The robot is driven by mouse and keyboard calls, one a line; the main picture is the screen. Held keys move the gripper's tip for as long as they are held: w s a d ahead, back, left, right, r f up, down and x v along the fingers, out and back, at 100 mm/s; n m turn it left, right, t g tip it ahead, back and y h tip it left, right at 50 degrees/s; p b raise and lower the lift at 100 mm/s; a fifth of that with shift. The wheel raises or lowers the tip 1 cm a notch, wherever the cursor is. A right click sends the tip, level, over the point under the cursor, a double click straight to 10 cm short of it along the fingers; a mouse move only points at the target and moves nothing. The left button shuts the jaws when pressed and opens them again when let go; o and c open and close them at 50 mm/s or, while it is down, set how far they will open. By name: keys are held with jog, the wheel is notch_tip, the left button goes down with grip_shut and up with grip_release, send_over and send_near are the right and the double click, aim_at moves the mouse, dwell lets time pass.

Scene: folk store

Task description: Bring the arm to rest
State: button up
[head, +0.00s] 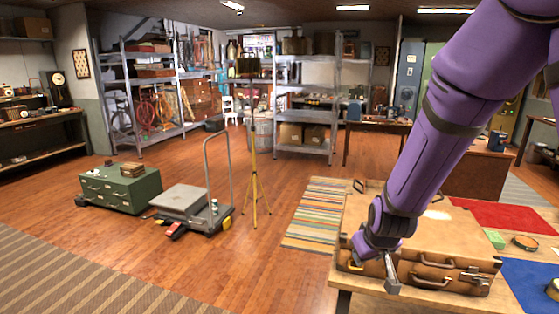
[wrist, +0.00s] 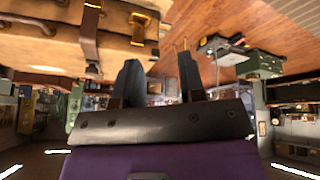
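My purple arm comes down from the upper right in the head view. My gripper (head: 391,282) is at the front edge of the table, in front of the left part of a brown suitcase (head: 440,251). In the wrist view the two dark fingers of my gripper (wrist: 158,66) stand apart with nothing between them. The suitcase (wrist: 40,45) fills the upper left of that picture, which looks upside down. I cannot tell whether a finger touches the suitcase.
A platform trolley (head: 190,200), a yellow tripod (head: 254,180) and a green chest (head: 120,187) stand left. Floor between them and the table is clear.

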jog(key=s+d+r+m, duration=0.1)
jog(key=s+d+r, duration=0.3)
jog(key=s+r, duration=0.8)
jog(key=s+d+r+m, duration=0.1)
jog(key=s+d+r, duration=0.4)
jog(key=s+r, duration=0.7)
jog(key=shift+s+d+r+m, duration=0.15)
jog(key=shift+d+r+m, duration=0.1)
jog(key=shift+m, duration=0.15)
dwell(1.0)
